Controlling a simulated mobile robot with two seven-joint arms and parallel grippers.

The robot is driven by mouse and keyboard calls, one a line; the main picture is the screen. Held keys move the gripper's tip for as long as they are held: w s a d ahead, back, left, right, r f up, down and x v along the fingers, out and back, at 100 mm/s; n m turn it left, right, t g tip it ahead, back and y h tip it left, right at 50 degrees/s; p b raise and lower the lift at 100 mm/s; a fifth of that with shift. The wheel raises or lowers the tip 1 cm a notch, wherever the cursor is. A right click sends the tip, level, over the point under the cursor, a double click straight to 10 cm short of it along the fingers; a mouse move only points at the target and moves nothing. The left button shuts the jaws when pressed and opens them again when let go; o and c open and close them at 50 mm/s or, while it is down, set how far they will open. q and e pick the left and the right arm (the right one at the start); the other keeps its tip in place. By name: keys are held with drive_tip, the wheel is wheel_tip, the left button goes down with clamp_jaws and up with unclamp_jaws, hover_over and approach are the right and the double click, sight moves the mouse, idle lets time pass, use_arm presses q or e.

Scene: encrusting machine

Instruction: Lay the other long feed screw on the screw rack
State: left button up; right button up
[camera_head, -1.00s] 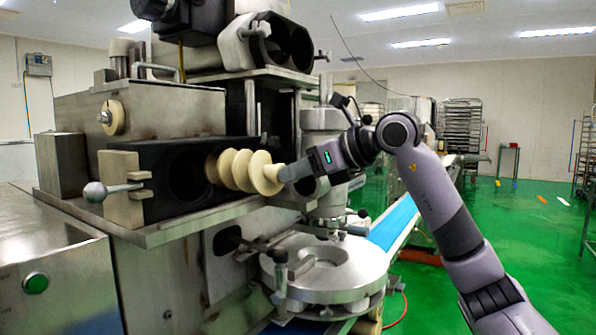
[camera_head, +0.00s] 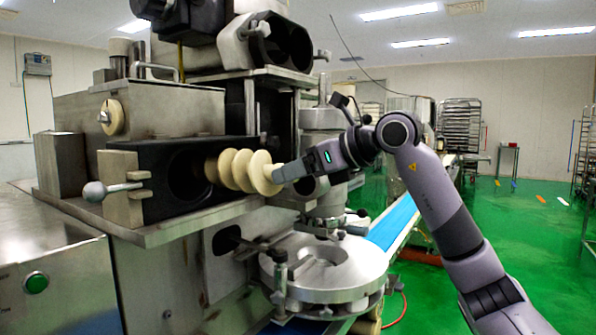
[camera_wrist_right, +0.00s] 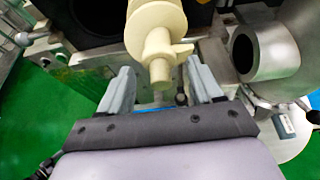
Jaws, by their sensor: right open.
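A cream-coloured feed screw (camera_head: 240,170) lies level in the dark bore of the machine's black housing (camera_head: 140,182), with its flights and right end sticking out. Its inner end is hidden in the bore. My right gripper (camera_head: 277,173) is at the screw's outer end in the head view. In the right wrist view the gripper (camera_wrist_right: 155,88) is open, one finger on each side of the screw's end shaft (camera_wrist_right: 157,55), with gaps on both sides. My left gripper is not in view. I do not see a screw rack.
A round steel turntable (camera_head: 325,268) stands below the gripper, and a blue conveyor belt (camera_head: 395,222) runs behind it. A steel cylinder (camera_wrist_right: 270,50) is close to the right finger in the wrist view. Green floor is open at the right.

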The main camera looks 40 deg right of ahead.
drive_tip(key=b+v, duration=0.1)
drive_tip(key=v, duration=0.6)
drive_tip(key=shift+s, duration=0.25)
idle(0.6)
drive_tip(key=shift+d+r, duration=0.1)
idle(0.4)
